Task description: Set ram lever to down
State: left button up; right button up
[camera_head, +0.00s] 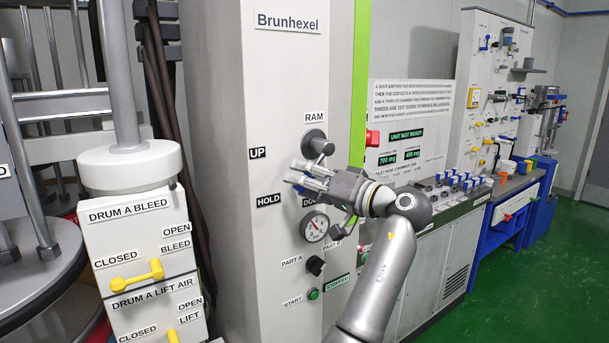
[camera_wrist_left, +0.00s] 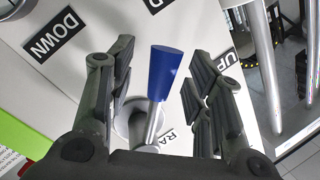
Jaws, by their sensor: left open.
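The ram lever has a blue handle (camera_wrist_left: 165,72) on a metal rod from a round grey hub. The hub (camera_head: 316,143) sits under the RAM label on the grey cabinet. In the left wrist view the lever points toward the HOLD label, between the UP (camera_wrist_left: 238,57) and DOWN (camera_wrist_left: 54,36) labels. My left gripper (camera_head: 303,176) is open in front of the cabinet, its fingers on either side of the blue handle with gaps visible. In the head view the gripper hides most of the lever and part of the DOWN label. My right gripper is not in view.
Below my left gripper are a pressure gauge (camera_head: 315,226), a black PART A/PART B knob (camera_head: 315,265) and a green START button (camera_head: 313,294). The drum box (camera_head: 140,225) with yellow levers stands left. A console (camera_head: 455,215) with blue-topped switches is right.

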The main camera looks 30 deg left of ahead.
pick_arm(q)
jog(key=shift+a, duration=0.2)
grip_shut()
jog(key=shift+a, duration=0.1)
